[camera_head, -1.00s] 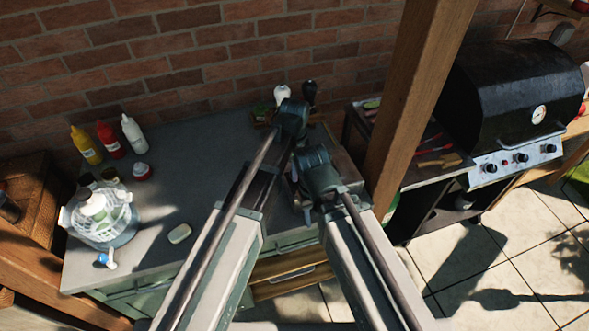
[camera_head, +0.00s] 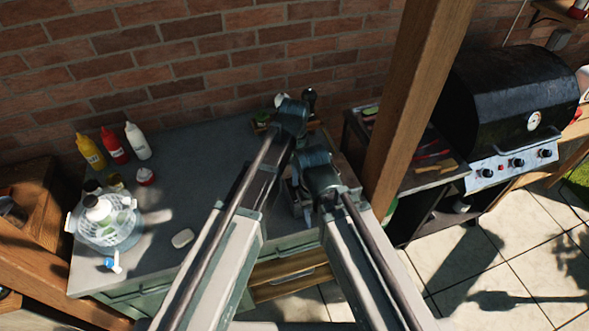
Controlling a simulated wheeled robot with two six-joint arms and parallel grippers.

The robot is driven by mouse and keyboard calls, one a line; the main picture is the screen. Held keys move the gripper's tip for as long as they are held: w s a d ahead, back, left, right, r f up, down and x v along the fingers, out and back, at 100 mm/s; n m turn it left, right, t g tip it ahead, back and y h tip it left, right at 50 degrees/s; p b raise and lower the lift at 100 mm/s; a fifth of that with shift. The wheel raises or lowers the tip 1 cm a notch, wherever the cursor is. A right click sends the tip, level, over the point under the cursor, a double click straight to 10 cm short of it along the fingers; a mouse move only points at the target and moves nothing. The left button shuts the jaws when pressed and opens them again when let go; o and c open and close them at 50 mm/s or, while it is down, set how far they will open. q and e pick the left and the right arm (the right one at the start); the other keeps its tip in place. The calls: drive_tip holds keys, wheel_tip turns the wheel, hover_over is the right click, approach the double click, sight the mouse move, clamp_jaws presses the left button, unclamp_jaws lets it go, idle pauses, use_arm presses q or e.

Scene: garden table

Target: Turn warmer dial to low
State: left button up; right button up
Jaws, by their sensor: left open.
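I cannot make out the warmer dial; my two arms cover the part of the counter around it. I see nothing held.
A wooden post (camera_head: 408,110) stands close right of my arms, before a black grill (camera_head: 510,90). The counter's middle is clear.

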use_arm(q)
wheel_tip(320, 180, up, 10)
drive_tip(key=p, duration=0.9)
drive_tip(key=shift+r, duration=0.25)
drive_tip(key=shift+f, duration=0.1)
drive_tip(key=s+a+n, duration=0.6)
drive_tip(key=a+n, duration=0.3)
drive_tip(key=s+a+n, duration=0.5)
drive_tip(key=a+n, duration=0.3)
drive_tip(key=s+d+f+m+b, duration=0.1)
drive_tip(key=s+d+f+b, duration=0.1)
drive_tip(key=d+f+b, duration=0.3)
drive_tip(key=s+d+f+m+y+b, duration=0.1)
drive_tip(key=s+d+f+m+b, duration=0.1)
drive_tip(key=d+f+b, duration=0.4)
wheel_tip(320, 180, down, 5)
drive_tip(key=s+b, duration=0.1)
drive_tip(key=b, duration=0.4)
drive_tip(key=shift+s+f, duration=0.2)
drive_tip(key=shift+s, duration=0.1)
drive_tip(key=shift+a, duration=0.1)
